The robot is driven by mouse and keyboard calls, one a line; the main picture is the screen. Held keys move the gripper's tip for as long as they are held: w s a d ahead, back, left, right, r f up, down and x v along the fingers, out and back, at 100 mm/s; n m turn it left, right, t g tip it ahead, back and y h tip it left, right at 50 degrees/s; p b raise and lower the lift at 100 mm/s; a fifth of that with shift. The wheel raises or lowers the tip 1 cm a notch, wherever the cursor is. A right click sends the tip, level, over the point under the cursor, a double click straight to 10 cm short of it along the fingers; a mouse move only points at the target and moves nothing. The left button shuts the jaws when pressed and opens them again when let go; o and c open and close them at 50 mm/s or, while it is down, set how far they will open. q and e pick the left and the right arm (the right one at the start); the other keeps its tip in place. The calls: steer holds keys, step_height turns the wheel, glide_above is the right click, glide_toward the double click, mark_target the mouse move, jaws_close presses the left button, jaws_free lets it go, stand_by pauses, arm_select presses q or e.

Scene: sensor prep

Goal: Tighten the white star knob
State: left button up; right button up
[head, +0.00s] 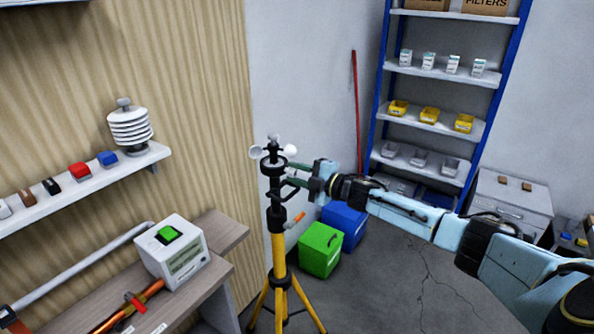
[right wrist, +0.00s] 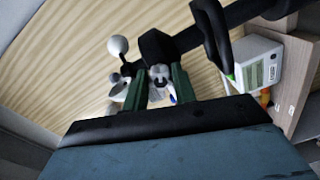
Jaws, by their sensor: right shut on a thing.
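The white star knob (right wrist: 160,74) shows in the right wrist view between the green fingers of my right gripper (right wrist: 159,82). The fingers are shut on it, and they partly cover it. In the head view my right gripper (head: 290,173) reaches from the right to the black sensor mast (head: 273,185), and the knob is too small or hidden to make out there. The mast stands upright on a yellow tripod (head: 279,255) and carries a cup anemometer (head: 272,150) on top. My left gripper is not in view.
A white box with a green switch (head: 177,250) sits on the bench at left, near orange-handled tools (head: 128,306). A shelf (head: 80,190) above it holds small blocks and a white louvred shield (head: 130,127). Green (head: 320,250) and blue (head: 345,226) crates stand behind the tripod.

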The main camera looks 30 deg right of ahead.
steer(key=shift+m, duration=0.6)
steer(key=o, duration=1)
steer(key=shift+s, duration=0.1)
steer(key=b+v, duration=0.1)
steer(key=v, duration=1.2)
steer(key=shift+d, duration=0.15)
steer(key=shift+b, duration=0.3)
